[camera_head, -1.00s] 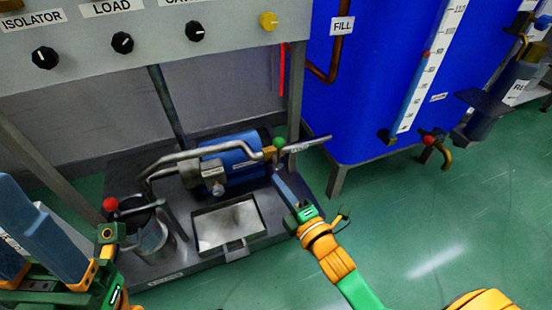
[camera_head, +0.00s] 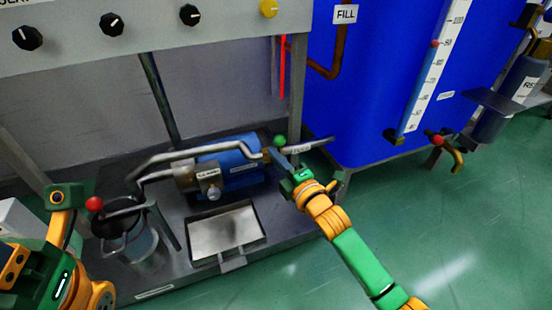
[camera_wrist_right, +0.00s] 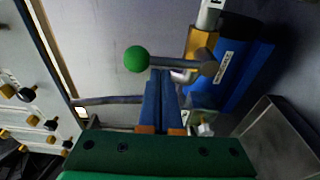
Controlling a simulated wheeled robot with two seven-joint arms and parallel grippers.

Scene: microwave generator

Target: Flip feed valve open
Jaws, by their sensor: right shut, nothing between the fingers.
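The feed valve has a green ball (camera_head: 279,141) on a short lever and a brass body (camera_head: 267,155) on the pipe beside the blue pump. In the right wrist view the green ball (camera_wrist_right: 136,59) is left of the fingertips, and its grey rod (camera_wrist_right: 182,64) runs right to the brass body (camera_wrist_right: 198,42). My right gripper (camera_head: 279,157) is shut and empty, its tips just below the rod. It also shows in the wrist view (camera_wrist_right: 161,74); I cannot tell whether it touches the rod. My left gripper is partly in the lower left corner; its fingers are not visible.
A metal pot (camera_head: 128,245) and a red ball handle (camera_head: 94,204) stand at the left of the skid. A shallow tray (camera_head: 226,233) lies in front of the pump (camera_head: 235,165). The blue tank (camera_head: 375,75) stands close on the right. Green floor is clear at the lower right.

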